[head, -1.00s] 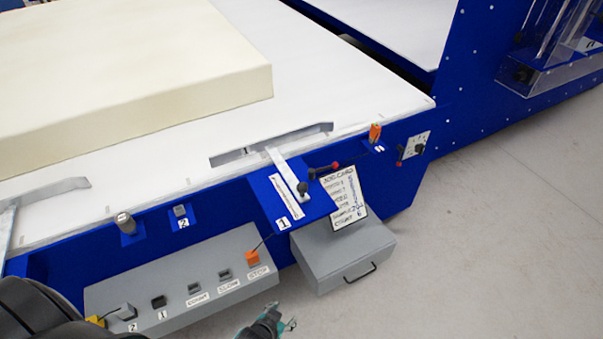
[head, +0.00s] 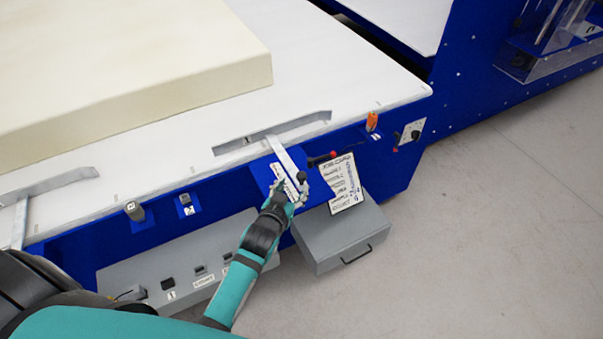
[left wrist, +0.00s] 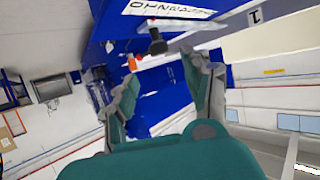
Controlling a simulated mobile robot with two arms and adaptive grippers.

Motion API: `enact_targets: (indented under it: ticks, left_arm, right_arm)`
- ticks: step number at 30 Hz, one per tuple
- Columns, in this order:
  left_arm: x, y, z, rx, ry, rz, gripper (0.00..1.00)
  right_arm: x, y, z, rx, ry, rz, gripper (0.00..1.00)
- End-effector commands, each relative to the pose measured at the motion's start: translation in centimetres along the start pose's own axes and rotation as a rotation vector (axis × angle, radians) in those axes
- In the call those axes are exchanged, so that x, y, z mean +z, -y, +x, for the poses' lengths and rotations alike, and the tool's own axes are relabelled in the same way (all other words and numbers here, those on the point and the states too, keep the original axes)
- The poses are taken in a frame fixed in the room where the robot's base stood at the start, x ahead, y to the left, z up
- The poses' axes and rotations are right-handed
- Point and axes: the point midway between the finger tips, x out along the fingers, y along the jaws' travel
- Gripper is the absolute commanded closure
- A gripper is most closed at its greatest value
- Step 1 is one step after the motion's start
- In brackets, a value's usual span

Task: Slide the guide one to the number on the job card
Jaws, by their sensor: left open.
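Guide one is a grey metal fence (head: 310,122) lying on the white table, with a flat arm (head: 284,150) running down over a blue bracket (head: 262,172). A black knob (head: 301,177) sits at the arm's lower end; it also shows in the left wrist view (left wrist: 157,45). My left gripper (head: 291,189) is open at the bracket, close to the knob. In the left wrist view its fingers (left wrist: 160,78) are spread, with the knob beyond and between their tips. The job card (head: 341,186) stands right of the bracket; its numbers are too small to read surely.
A cream foam block (head: 150,85) lies on the table (head: 345,75). A red-tipped lever (head: 322,157) is just right of the knob. A grey drawer box (head: 345,240) is below the card. A grey control box (head: 130,280) is partly covered by my left arm.

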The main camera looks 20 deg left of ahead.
Motion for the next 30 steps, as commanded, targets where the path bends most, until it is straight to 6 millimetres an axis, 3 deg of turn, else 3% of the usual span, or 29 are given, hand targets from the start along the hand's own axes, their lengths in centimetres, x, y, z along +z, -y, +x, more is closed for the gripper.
enact_targets:
  ticks: [6, 13, 18, 27, 30]
  left_arm:
    - [-0.1, 0.0, 4.9, 0.000, 0.000, 0.002, 0.50]
    - [0.0, 0.0, 8.4, 0.000, 0.001, 0.001, 0.50]
    - [0.0, 0.0, 9.5, 0.000, 0.001, 0.001, 0.50]
    - [0.0, 0.0, 9.7, 0.001, 0.001, 0.001, 0.50]
    - [0.0, 0.0, 9.6, 0.001, 0.001, 0.001, 0.60]
  right_arm:
    - [0.0, 0.0, -0.2, 0.000, 0.000, 0.000, 0.60]
    - [-0.1, 0.2, -0.2, -0.002, 0.000, 0.001, 0.60]
    - [-0.1, 0.3, -0.1, -0.003, -0.001, 0.001, 0.60]
    - [-0.1, 0.3, -0.1, -0.004, -0.001, 0.001, 0.60]
    - [-0.1, 0.3, -0.1, -0.004, -0.001, 0.001, 0.60]
